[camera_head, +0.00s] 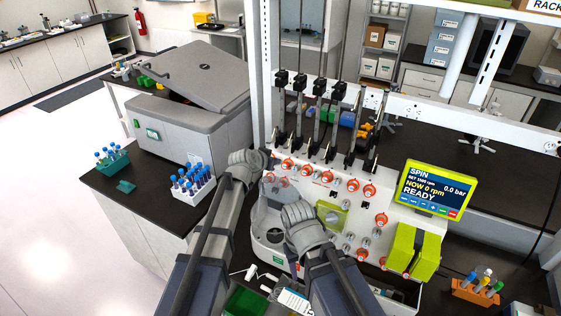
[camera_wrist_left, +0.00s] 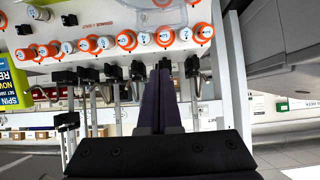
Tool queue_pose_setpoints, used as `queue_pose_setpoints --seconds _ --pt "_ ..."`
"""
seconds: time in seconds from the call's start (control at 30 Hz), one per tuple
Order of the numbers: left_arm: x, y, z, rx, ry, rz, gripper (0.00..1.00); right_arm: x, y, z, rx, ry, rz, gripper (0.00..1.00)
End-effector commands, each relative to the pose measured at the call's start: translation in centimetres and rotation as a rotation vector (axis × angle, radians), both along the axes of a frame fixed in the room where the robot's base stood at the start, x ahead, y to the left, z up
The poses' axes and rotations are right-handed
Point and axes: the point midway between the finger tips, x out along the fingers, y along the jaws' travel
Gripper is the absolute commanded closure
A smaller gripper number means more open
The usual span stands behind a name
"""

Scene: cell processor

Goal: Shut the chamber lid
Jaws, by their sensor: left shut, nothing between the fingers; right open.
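The cell processor (camera_head: 318,183) has a white front panel with orange-ringed knobs. Its round white chamber (camera_head: 268,222) is low on the panel's left side, partly covered by my arms. A pale, see-through part that may be the chamber lid (camera_head: 279,187) stands above the chamber against the panel; I cannot tell its outline clearly. My left gripper (camera_head: 247,160) is above and left of the chamber, beside the panel's left edge. In the left wrist view its dark fingers (camera_wrist_left: 161,100) are together and empty. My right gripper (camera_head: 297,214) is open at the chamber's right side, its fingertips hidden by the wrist.
A row of black clamps (camera_head: 320,92) stands along the processor's top. A green-framed screen (camera_head: 434,191) reads SPIN and READY. A white tube rack (camera_head: 193,186) stands on the left bench near my left arm, with a large grey machine (camera_head: 188,118) behind. An orange rack (camera_head: 476,292) is at right.

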Motion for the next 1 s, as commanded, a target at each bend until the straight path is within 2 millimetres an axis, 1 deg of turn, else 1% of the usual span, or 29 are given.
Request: queue_pose_setpoints --seconds 0.23,0.37,0.57,0.87,0.93,1.0 --pt "0.3 -0.1 -0.3 0.000 -0.001 0.000 1.00 0.0 0.0 -0.4 0.000 0.000 0.001 0.50" --pt "1.0 -0.5 -1.0 0.001 0.000 -0.001 1.00 0.0 0.0 -1.0 -0.001 0.000 0.004 0.50" --pt "3.2 -1.6 -2.9 0.001 0.001 -0.001 1.00 0.0 0.0 -2.9 0.000 0.000 0.008 0.50" --pt "7.6 -3.9 -6.5 0.001 0.000 -0.001 1.00 0.1 0.0 -6.5 0.000 -0.003 0.005 0.50" --pt "5.9 -3.1 -6.5 0.000 0.001 0.001 1.00 0.1 0.0 -6.5 0.000 -0.003 0.005 0.50" --pt "4.8 -2.6 -6.8 0.000 0.001 0.001 1.00 0.1 0.0 -6.8 0.000 -0.003 0.005 0.50"
